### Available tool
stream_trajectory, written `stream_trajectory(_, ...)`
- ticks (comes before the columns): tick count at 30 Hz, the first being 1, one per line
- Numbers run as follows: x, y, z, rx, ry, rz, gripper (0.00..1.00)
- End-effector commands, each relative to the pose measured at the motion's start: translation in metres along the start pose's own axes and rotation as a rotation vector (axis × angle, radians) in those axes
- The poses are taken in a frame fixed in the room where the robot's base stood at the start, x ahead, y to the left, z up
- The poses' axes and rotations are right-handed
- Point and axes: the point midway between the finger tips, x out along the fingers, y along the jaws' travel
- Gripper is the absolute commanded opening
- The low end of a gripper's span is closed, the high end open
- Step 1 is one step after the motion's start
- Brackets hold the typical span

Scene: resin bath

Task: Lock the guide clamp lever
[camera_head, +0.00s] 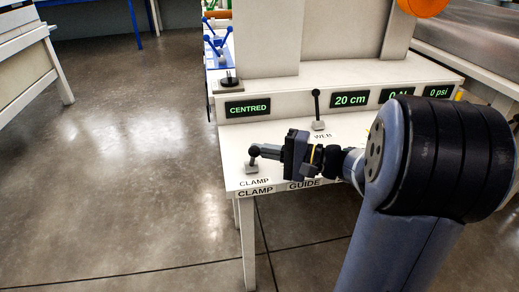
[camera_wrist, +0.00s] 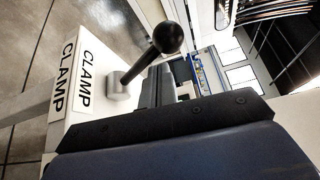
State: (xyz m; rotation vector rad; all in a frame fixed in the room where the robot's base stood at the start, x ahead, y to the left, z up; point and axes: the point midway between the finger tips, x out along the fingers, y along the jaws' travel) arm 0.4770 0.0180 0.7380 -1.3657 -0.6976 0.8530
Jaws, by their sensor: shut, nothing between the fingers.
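The clamp lever (camera_head: 252,167) stands at the front left corner of the white bench, behind a CLAMP label. It has a grey base, a short rod and a black ball. In the wrist view the lever's ball (camera_wrist: 168,37) and tilted rod show just beyond my fingers. My gripper (camera_head: 267,151) is shut and empty, its tips pointing left close to the ball. I cannot tell whether they touch it. In the wrist view my gripper (camera_wrist: 152,88) partly overlaps the area beside the rod.
A second lever (camera_head: 317,97), labelled WEB, stands upright behind my gripper. Displays read CENTRED (camera_head: 248,108), 20 cm (camera_head: 350,99) and 0 psi (camera_head: 439,91). Open floor lies left of the bench.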

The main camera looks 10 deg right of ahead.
Motion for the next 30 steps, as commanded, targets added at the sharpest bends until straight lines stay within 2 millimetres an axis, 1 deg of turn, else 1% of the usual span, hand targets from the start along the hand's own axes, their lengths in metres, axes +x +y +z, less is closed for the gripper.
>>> stream_trajectory(12,-0.0039,0.0046,0.0068,0.001,-0.001,0.001,0.00)
stream_trajectory(30,-0.0041,0.0081,0.0081,0.005,-0.006,0.004,0.00)
